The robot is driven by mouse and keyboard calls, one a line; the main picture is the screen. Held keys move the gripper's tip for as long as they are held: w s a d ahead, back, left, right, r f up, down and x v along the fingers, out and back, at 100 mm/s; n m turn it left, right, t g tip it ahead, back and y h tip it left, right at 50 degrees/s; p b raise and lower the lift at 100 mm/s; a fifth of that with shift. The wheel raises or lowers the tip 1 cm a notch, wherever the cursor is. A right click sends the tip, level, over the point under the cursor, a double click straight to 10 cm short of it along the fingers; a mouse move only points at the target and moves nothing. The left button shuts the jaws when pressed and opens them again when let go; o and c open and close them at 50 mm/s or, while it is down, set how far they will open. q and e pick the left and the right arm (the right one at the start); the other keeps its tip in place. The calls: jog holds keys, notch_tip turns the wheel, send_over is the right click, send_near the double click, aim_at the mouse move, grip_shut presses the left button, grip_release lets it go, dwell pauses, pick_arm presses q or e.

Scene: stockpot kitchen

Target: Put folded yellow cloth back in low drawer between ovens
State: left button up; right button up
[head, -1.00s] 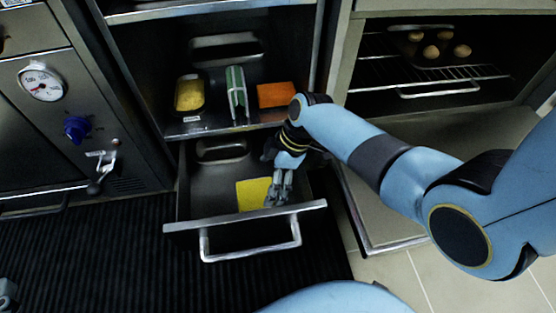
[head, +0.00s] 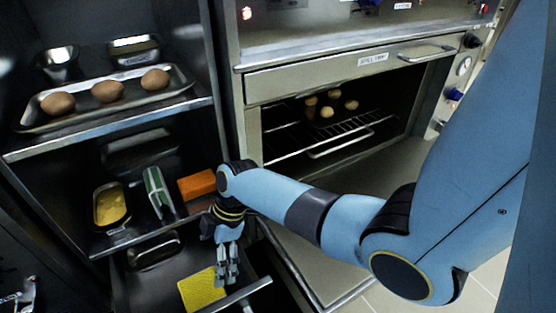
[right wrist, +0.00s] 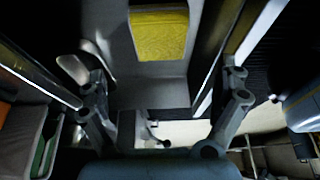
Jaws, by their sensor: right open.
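The folded yellow cloth (head: 203,290) lies flat in the open low drawer (head: 150,285), near its front. It also shows in the right wrist view (right wrist: 158,32), beyond my fingers. My right gripper (head: 228,276) hangs over the drawer, just right of the cloth in the head view. Its fingers are spread in the right wrist view (right wrist: 160,82), with nothing held between them. The drawer's lower front is cut off by the picture edge. My left gripper is not in view.
Above the drawer, a shelf holds a yellow-filled tin (head: 110,207), a green-and-white item (head: 158,190) and an orange block (head: 197,184). A higher shelf has a tray of eggs (head: 107,92). At right is an open oven (head: 345,70) with its door lowered (head: 315,265).

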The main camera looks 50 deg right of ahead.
jog(key=s+d+r+m+t+h, duration=0.2)
jog(key=s+d+r+m+t, duration=0.1)
jog(key=s+r+m, duration=0.4)
jog(key=s+d+r+m+t+h, duration=0.1)
jog(key=s+d+r+m+t, duration=0.3)
jog(key=s+r, duration=0.4)
jog(key=s+m+t, duration=0.1)
jog(key=s+m, duration=0.1)
jog(key=s, duration=0.4)
jog(key=shift+r+m+t+h, duration=0.3)
jog(key=shift+m+h, duration=0.1)
